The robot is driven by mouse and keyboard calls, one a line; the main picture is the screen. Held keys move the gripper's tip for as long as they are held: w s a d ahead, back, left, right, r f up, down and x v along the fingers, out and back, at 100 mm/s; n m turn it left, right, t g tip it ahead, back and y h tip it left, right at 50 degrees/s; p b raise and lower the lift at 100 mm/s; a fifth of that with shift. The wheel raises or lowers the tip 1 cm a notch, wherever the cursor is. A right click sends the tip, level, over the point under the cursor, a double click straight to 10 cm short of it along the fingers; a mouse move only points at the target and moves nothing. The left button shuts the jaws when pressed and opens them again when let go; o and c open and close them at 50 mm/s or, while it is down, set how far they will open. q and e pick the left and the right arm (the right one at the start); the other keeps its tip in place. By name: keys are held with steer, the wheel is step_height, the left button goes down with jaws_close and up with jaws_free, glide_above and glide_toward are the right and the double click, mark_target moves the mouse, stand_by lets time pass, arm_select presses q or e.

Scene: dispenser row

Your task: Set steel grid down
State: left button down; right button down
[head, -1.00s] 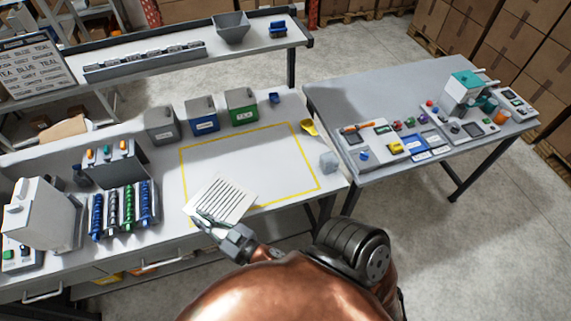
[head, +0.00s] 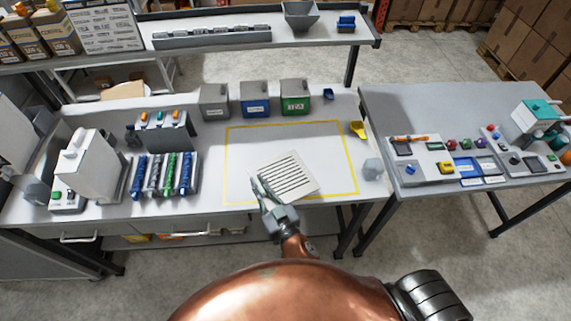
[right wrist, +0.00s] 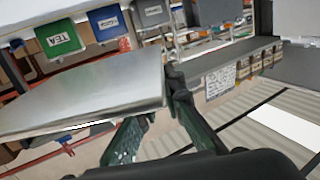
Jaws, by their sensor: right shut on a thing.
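The steel grid (head: 290,176) is a pale square plate with dark parallel slots. In the head view it is turned at an angle over the front part of the yellow-outlined area (head: 234,150) on the white bench. My right gripper (head: 262,190) is shut on its left edge. In the right wrist view the plate (right wrist: 85,92) shows as a plain silver sheet, with my right gripper (right wrist: 172,84) at its right edge. I cannot tell whether the grid touches the bench. My left gripper is not in view.
Grey (head: 214,100), blue (head: 255,98) and green (head: 295,97) bins stand behind the outline. A yellow scoop (head: 358,129) and a clear block (head: 372,168) lie to its right. Racked coloured tubes (head: 163,174) stand left. The outlined area is otherwise clear.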

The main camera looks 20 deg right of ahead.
mark_target(271, 168)
steer(key=w+d+f, duration=0.1)
steer(key=w+d, duration=0.1)
steer(key=w+d+f, duration=0.1)
steer(key=w, duration=0.1)
steer(key=w+d+f, duration=0.1)
steer(key=d, duration=0.1)
steer(key=shift+w+d+f, duration=0.2)
steer(key=shift+w+d, duration=0.15)
steer(key=shift+w, duration=0.05)
steer(key=f, duration=0.1)
steer(key=w+d+f, duration=0.1)
steer(key=w+d+f+b, duration=0.1)
steer(key=f, duration=0.1)
steer(key=shift+w+d+f, duration=0.1)
steer(key=shift+w+d, duration=0.1)
steer(key=shift+w, duration=0.05)
steer(key=shift+w+d+f, duration=0.3)
steer(key=shift+f, duration=0.2)
steer(key=f, duration=0.1)
steer(key=f+b, duration=0.1)
steer(key=f, duration=0.2)
steer(key=shift+w+d+b, duration=0.3)
steer(key=shift+b, duration=0.1)
steer(key=shift+r, duration=0.1)
steer(key=c, duration=2.5)
jaws_free()
steer(key=shift+f, duration=0.2)
steer(key=o, duration=0.5)
steer(key=shift+c, duration=0.2)
